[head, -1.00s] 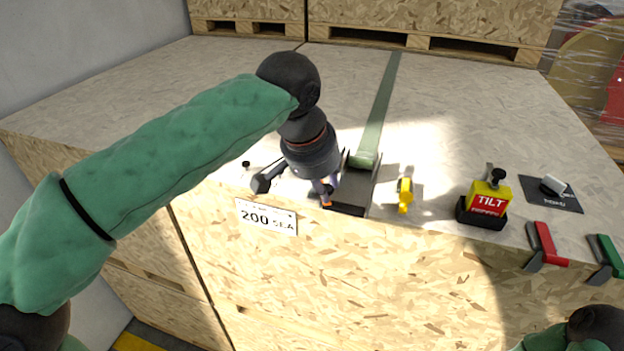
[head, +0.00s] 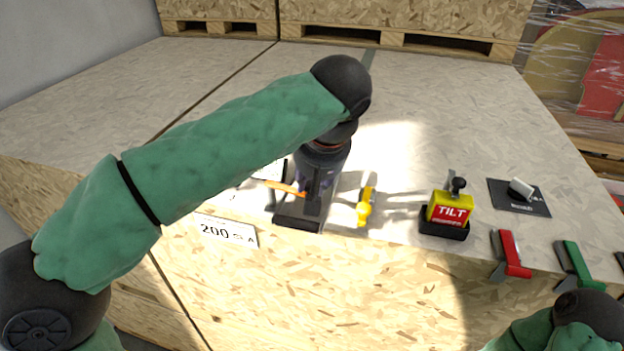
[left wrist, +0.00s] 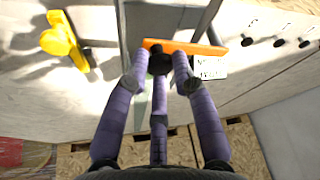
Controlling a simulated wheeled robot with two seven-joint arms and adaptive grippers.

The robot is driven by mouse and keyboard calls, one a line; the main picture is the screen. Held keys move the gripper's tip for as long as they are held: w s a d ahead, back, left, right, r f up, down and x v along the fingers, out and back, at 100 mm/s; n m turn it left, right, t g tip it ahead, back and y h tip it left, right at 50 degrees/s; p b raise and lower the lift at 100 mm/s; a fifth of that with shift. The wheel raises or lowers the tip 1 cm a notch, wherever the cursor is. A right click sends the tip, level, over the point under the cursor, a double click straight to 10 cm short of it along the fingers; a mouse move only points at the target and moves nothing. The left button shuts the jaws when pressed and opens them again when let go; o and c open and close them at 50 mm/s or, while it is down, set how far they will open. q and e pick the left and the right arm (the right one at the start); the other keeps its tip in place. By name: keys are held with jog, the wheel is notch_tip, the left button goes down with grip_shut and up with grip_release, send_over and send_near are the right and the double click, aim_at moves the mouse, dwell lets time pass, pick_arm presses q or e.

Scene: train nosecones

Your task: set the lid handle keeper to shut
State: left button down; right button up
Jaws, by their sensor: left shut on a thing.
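An orange bar with a black knob, apparently the keeper, shows left of my gripper in the head view (head: 285,187). In the left wrist view the orange bar (left wrist: 205,50) lies crosswise over the grey channel, with the knob (left wrist: 160,63) between my fingertips. My left gripper (head: 311,198) is shut on the knob, above the dark channel bracket (head: 298,222) at the crate's front edge. My right gripper is not in view.
A yellow latch (head: 366,207) lies just right of the bracket. Farther right are a yellow TILT box (head: 450,208), a white switch on a black plate (head: 520,192), and red (head: 511,254) and green (head: 577,264) levers. A white 200 label (head: 226,231) is on the front face.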

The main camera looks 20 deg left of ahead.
pick_arm(q)
jog(key=shift+w+n+g+y, duration=0.3)
jog(key=shift+w+n, duration=0.45)
jog(key=shift+n, duration=0.25)
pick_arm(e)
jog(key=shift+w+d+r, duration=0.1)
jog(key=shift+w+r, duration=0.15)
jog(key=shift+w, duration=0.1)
pick_arm(q)
jog(key=c, duration=1)
grip_release()
jog(key=shift+w, duration=0.15)
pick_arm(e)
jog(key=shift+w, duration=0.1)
pick_arm(q)
jog(key=shift+d+r, duration=0.1)
jog(key=shift+r, duration=0.15)
jog(key=v, duration=1.1)
jog(key=shift+r, duration=0.2)
